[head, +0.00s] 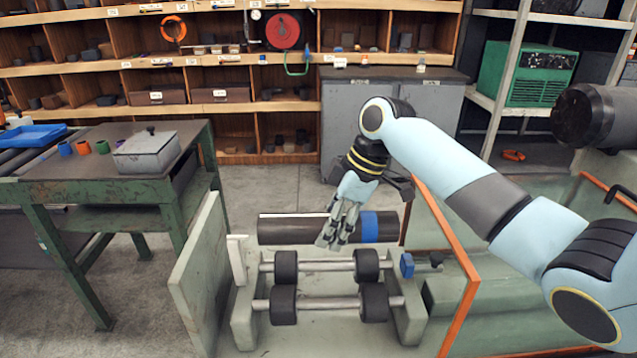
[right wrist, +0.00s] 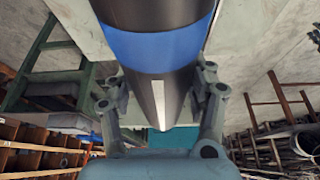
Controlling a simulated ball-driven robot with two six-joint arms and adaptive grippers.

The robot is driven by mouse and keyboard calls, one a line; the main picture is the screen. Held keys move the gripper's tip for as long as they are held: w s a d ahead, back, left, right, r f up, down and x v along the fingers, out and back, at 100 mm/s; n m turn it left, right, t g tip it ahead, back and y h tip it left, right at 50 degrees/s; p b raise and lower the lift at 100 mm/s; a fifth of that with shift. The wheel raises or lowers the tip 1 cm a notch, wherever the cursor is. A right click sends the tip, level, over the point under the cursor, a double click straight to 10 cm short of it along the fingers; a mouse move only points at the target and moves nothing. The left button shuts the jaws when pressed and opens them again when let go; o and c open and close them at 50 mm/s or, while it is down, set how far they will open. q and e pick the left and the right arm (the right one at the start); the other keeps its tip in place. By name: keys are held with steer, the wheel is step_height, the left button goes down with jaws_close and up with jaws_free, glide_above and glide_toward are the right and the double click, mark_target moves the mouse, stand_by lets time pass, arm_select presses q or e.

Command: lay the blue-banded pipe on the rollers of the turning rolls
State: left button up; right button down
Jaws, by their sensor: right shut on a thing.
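The dark pipe with a blue band (head: 290,229) lies level in the head view, behind the turning rolls and, as far as I can tell, above the floor. My right gripper (head: 338,228) is shut on it just left of the blue band. In the right wrist view the pipe (right wrist: 160,50) runs between the fingers of the gripper (right wrist: 161,95). The turning rolls (head: 243,325) stand in front of the pipe, with dark rollers (head: 286,266) on two shafts. The rollers are bare. My left gripper is not in view.
A grey-green panel (head: 200,275) stands left of the rolls, and an orange-edged panel (head: 459,262) stands right. A green workbench (head: 80,175) is at the left. Shelves (head: 230,100) and a grey cabinet (head: 345,120) line the back. Floor between bench and cabinet is clear.

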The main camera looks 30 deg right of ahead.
steer(key=shift+w+d+r, duration=0.15)
steer(key=shift+w+r, duration=0.1)
steer(key=shift+w, duration=0.1)
steer(key=shift+w+f, duration=0.1)
steer(key=shift+s+f+b, duration=0.2)
steer(key=shift+f+b, duration=0.6)
steer(key=shift+b, duration=0.2)
steer(key=shift+f+b, duration=3.85)
steer(key=shift+f, duration=1.05)
jaws_free()
